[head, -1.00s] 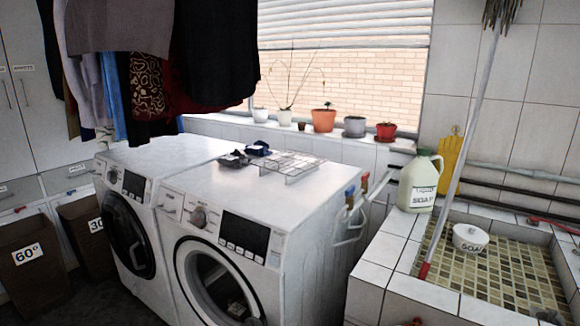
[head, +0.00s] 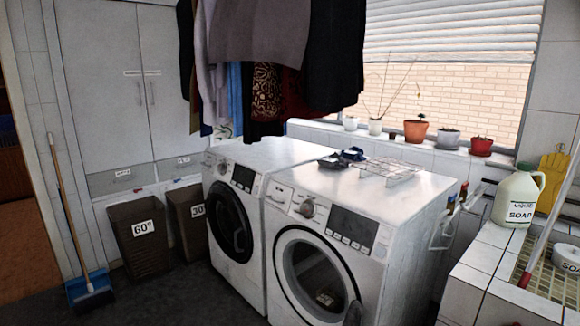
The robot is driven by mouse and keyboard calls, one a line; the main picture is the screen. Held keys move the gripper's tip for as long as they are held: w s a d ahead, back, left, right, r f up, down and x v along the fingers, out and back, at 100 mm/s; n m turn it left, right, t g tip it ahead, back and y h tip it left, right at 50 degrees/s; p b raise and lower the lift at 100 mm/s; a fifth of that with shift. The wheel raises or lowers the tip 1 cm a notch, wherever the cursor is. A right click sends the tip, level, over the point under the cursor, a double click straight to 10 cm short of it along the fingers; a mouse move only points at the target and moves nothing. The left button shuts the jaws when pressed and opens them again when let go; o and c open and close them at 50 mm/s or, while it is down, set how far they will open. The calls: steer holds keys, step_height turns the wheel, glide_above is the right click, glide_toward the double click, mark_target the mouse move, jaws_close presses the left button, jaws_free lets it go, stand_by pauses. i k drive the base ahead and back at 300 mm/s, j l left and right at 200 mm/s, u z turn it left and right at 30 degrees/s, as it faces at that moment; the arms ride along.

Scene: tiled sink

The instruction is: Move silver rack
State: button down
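The silver rack (head: 393,171) is a low wire rack lying on top of the right-hand washing machine (head: 345,187), toward its back right part. Nothing is seen touching it from above. My gripper is not clearly in view. A small dark grey shape shows at the bottom edge in front of the right-hand machine, and I cannot tell what it is.
Small dark items (head: 341,158) lie left of the rack. Hanging clothes (head: 270,60) are above the left machine. Potted plants (head: 416,130) line the windowsill. A soap jug (head: 516,198) stands by the tiled sink (head: 497,262). Brown bins (head: 140,237) and a broom (head: 72,215) are left.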

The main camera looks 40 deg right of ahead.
mark_target(375, 169)
steer(key=i+j+u, duration=0.2)
steer(key=i+j, duration=0.2)
steer(key=i+j+u, duration=0.2)
steer(key=i+j, duration=0.15)
steer(key=i, duration=0.2)
steer(key=i+l+z, duration=0.2)
steer(key=z, duration=0.25)
steer(key=i+l+z, duration=0.2)
steer(key=z, duration=0.25)
steer(key=i+z, duration=0.6)
steer(key=z, duration=0.3)
steer(key=i+j+z, duration=0.1)
steer(key=i+z, duration=0.2)
steer(key=z, duration=0.15)
steer(key=i+j+z, duration=0.2)
steer(key=z, duration=0.3)
